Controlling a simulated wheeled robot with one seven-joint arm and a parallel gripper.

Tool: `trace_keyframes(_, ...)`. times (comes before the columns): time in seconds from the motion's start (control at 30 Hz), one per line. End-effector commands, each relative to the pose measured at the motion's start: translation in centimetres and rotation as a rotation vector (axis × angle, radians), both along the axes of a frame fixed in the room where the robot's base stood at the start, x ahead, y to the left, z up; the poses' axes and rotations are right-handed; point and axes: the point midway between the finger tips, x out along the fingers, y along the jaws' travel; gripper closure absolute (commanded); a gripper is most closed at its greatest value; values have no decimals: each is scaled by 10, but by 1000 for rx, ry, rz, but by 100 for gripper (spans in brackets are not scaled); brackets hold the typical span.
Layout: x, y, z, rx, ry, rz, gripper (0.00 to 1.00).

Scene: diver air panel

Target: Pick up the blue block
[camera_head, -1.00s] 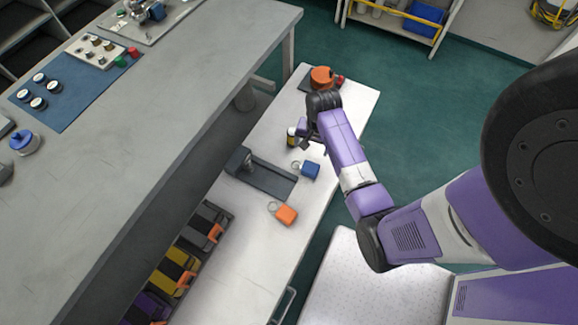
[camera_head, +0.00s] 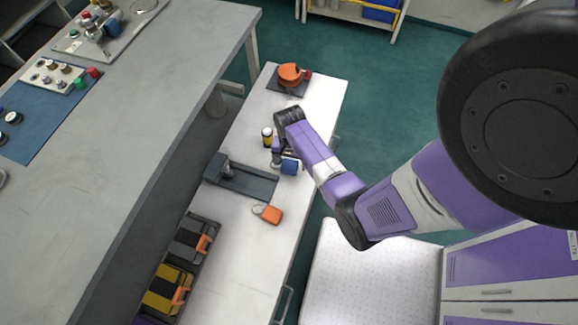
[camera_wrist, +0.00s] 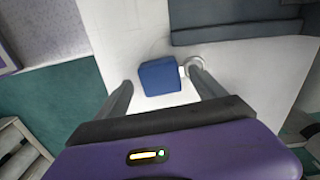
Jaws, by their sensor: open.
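The blue block (camera_head: 289,167) lies on the white bench top (camera_head: 240,240), partly covered by my gripper in the head view. In the wrist view the blue block (camera_wrist: 160,76) sits between and a little beyond my two fingers, with a thin loop faintly showing at its upper edge. My gripper (camera_wrist: 160,90) is open and empty. In the head view my gripper (camera_head: 277,158) is right at the block's left side; I cannot tell whether a finger touches it.
A grey vise-like fixture (camera_head: 240,179) and an orange padlock-like block (camera_head: 268,214) lie nearby. A yellow-banded bottle (camera_head: 267,137) stands just behind my gripper. An orange round part (camera_head: 289,75) is at the far end. Trays of clamps (camera_head: 175,275) line the left edge.

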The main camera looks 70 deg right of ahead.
Motion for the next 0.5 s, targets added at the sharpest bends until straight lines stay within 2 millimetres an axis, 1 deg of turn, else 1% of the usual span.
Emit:
trace_keyframes(0.2,0,0,-1,-1,-1,0,20)
trace_keyframes(0.27,0,0,-1,-1,-1,0,30)
trace_keyframes(0.3,0,0,-1,-1,-1,0,38)
trace_keyframes(0.37,0,0,-1,-1,-1,1,49)
trace_keyframes(0.5,0,0,-1,-1,-1,0,77)
